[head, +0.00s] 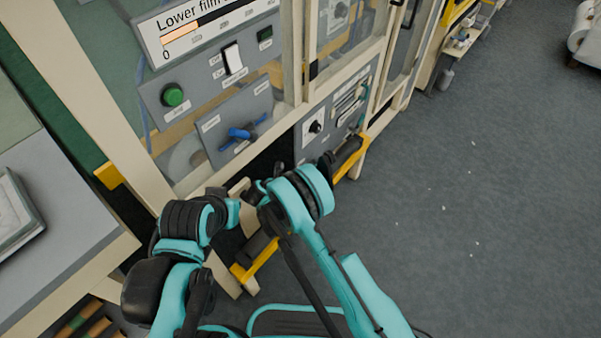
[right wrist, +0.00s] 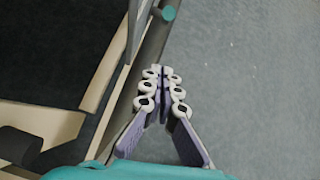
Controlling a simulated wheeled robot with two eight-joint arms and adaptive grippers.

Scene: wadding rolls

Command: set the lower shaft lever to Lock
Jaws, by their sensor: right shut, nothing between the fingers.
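The blue lever (head: 243,131) sits on a grey tilted plate (head: 220,144) on the machine front in the head view. Its handle points toward the upper right. Small white labels lie around it, too small to read, so I cannot tell which setting it points to. My right gripper (right wrist: 165,73) shows in the right wrist view, with its fingertips together and nothing between them. It is apart from the lever, which is not in that view. In the head view, my arms are folded below the lever plate, and I cannot make out the fingers of either gripper.
A green button (head: 172,95) and a white rocker switch (head: 233,58) sit above the lever. A display (head: 205,28) is higher up. Beige frame posts (head: 298,50) and a yellow bracket (head: 262,258) stand near my arms. Open grey floor (head: 480,190) lies to the right.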

